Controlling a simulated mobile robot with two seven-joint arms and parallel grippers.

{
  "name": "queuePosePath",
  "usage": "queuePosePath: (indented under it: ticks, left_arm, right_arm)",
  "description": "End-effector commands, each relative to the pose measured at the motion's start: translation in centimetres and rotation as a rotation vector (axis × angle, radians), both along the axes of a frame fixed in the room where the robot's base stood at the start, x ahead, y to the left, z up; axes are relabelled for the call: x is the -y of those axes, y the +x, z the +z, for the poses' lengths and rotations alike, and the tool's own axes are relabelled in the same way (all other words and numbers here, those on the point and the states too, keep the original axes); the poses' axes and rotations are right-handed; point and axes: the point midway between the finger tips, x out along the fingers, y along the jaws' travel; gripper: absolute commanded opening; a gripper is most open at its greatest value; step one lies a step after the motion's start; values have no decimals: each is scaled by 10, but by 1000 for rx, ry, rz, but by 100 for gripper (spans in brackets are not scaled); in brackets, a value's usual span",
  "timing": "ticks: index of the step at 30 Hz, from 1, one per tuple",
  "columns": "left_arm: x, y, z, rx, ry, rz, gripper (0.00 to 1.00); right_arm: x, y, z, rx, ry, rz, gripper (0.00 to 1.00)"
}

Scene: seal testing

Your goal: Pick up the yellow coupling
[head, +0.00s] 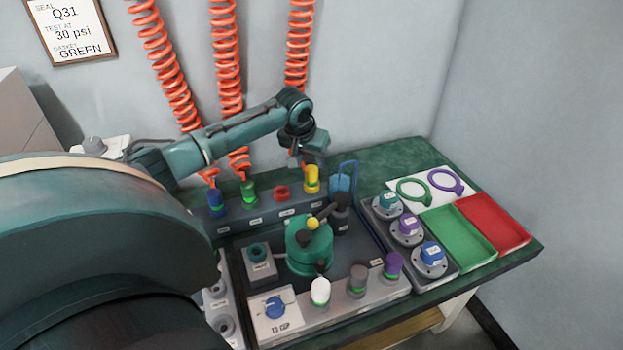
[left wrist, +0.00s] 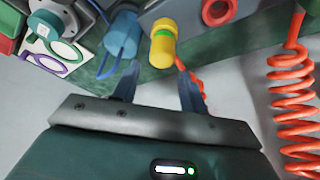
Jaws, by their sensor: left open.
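The yellow coupling (head: 312,180) stands upright at the right end of the grey back rack; it has a green band near its base. In the left wrist view the yellow coupling (left wrist: 162,47) is just beyond the fingertips, roughly between their lines. My left gripper (head: 309,160) is above and close to it, with its jaws open and empty. In the left wrist view the two blue-grey fingers of my left gripper (left wrist: 158,68) are apart, and I see no contact with the coupling. My right gripper is not in view.
Blue (head: 215,202) and green (head: 249,193) couplings and a red fitting (head: 282,192) share the rack. A blue container (head: 342,184) stands close right of the yellow coupling. A green tester (head: 309,248) is in front. Orange coiled hoses (head: 229,70) hang behind. Green (head: 459,236) and red (head: 496,224) trays lie right.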

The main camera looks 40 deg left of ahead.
Motion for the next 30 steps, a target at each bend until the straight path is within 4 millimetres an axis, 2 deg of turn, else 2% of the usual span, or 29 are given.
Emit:
queuePosePath:
  ticks: [11, 20, 30]
  left_arm:
    - [-6, 13, -46, 0, 1, 0, 43]
    - [-6, 15, -50, 1, 2, -1, 43]
    - [-7, 15, -50, 0, 1, 0, 17]
  right_arm:
    - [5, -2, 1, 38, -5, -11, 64]
    - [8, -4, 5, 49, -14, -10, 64]
    - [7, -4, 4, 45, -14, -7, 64]
